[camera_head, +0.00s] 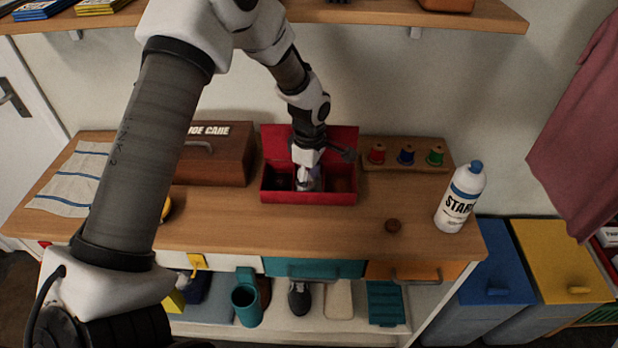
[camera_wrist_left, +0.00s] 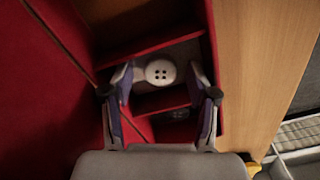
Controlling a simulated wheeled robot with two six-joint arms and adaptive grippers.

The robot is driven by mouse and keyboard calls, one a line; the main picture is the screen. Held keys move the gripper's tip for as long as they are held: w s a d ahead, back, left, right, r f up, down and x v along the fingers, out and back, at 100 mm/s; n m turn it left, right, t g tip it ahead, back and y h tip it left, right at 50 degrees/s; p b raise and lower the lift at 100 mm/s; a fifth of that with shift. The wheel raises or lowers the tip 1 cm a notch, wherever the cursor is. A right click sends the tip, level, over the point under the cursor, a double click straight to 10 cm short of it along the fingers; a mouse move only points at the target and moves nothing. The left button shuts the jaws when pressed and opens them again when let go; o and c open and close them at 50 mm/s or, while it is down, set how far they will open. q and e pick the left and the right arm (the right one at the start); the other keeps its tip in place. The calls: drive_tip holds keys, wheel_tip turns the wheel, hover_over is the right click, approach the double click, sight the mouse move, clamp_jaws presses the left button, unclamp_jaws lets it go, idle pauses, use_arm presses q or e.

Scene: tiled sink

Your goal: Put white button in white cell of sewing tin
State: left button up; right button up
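The red sewing tin (camera_head: 328,198) stands open on the wooden counter, its lid raised at the back. It has three compartments in a row. The white button (camera_wrist_left: 160,71) shows in the left wrist view, in the pale middle compartment between two red dividers. My left gripper (camera_head: 307,180) points down into that middle compartment. In the left wrist view its fingers (camera_wrist_left: 162,76) stand apart on either side of the button, with a gap on each side. The gripper hides the button in the head view. My right gripper is not in view.
A brown button (camera_head: 393,226) lies on the counter, left of a white START bottle (camera_head: 460,198). A spool rack (camera_head: 406,163) stands right of the tin. A brown box (camera_head: 212,160) is to its left. A shelf (camera_head: 370,14) runs above. The counter's front is mostly clear.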

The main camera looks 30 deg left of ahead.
use_arm(q)
wheel_tip(320, 180, up, 8)
drive_tip(key=shift+b, duration=0.5)
